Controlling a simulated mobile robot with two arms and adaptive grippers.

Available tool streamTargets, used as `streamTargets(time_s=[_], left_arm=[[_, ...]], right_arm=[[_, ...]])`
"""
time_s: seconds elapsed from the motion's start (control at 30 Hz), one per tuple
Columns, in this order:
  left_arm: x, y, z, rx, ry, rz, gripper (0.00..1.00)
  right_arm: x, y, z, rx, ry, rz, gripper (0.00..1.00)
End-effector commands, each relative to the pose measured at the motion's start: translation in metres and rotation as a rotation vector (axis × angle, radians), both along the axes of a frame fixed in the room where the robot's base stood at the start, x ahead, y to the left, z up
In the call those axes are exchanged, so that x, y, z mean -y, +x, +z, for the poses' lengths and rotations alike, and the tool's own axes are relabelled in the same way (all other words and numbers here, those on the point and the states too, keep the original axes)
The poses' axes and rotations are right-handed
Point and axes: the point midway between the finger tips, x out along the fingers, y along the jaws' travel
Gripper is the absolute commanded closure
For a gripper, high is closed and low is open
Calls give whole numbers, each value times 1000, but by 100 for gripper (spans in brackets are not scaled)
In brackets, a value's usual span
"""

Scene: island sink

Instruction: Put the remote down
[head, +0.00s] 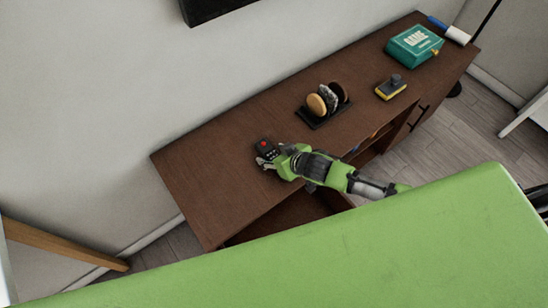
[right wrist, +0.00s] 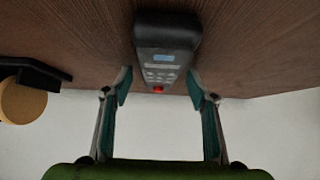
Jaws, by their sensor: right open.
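The remote (head: 265,149) is a small dark device with a red button, on the brown cabinet top near its left part. In the right wrist view the remote (right wrist: 164,50) shows its small screen, pale keys and red button, and lies against the wooden surface. My right gripper (head: 268,161) is at the remote. In the right wrist view its two fingers (right wrist: 160,88) stand apart on either side of the remote's red-button end, with a gap on each side. My left gripper is not in view.
The cabinet top (head: 195,180) is bare left of the remote. A black stand with round discs (head: 317,105), a yellow and grey item (head: 391,87), a green box (head: 414,45) and a white roller (head: 457,35) stand to the right. A wall runs behind.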

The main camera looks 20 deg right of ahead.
Motion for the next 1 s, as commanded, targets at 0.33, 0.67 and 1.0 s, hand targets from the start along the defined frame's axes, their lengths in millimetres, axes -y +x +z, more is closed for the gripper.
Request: streamTargets(time_s=[0.33, 0.67, 1.0], left_arm=[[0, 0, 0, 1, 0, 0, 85], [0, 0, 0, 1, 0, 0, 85], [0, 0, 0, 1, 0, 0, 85]], right_arm=[[0, 0, 0, 0, 0, 0, 89], [0, 0, 1, 1, 0, -1, 94], [0, 1, 35, 6, 1, 1, 94]])
